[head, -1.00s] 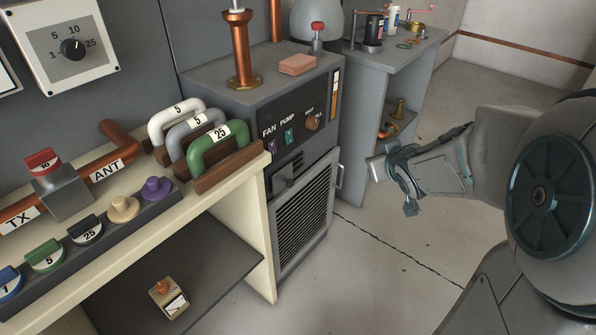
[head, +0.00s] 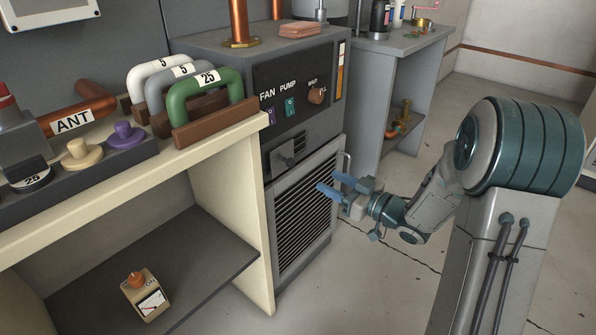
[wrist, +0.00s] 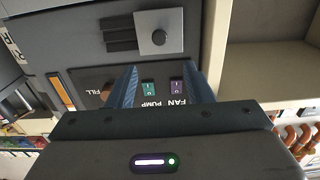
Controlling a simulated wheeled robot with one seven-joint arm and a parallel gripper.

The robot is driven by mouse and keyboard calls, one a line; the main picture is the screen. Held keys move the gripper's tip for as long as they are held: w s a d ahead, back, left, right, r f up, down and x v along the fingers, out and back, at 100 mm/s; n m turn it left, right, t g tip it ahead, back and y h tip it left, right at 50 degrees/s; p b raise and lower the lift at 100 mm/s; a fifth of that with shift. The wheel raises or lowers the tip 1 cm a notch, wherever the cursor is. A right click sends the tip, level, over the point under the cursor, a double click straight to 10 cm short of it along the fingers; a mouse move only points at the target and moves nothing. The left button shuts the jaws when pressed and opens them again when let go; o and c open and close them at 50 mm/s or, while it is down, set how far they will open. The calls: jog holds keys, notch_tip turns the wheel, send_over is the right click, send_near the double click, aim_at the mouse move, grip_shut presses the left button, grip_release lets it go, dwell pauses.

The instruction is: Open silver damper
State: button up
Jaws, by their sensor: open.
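The silver damper (head: 283,163) is a small grey plate with a round dark knob on the front of the grey cabinet, below the FAN and PUMP switches. In the wrist view, the damper (wrist: 160,34) shows with several dark slots uncovered beside it. My gripper (head: 331,184) is open and empty in front of the cabinet's louvred door, right of and lower than the damper in the head view. In the wrist view, my gripper (wrist: 163,76) has its two blue fingers apart, with the switch panel behind them. Nothing is between the fingers.
The cream bench (head: 215,145) with green, grey and white handles stands left of the cabinet (head: 215,62). A door handle (head: 346,172) sticks out near my gripper. A grey side table (head: 368,100) stands behind. The floor right of the cabinet is open.

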aim_at(293, 163)
jog(key=b+x, duration=0.3)
jog(key=x, duration=0.8)
jog(key=shift+w+a, duration=0.2)
jog(key=shift+a, duration=0.05)
jog(key=shift+c, duration=0.3)
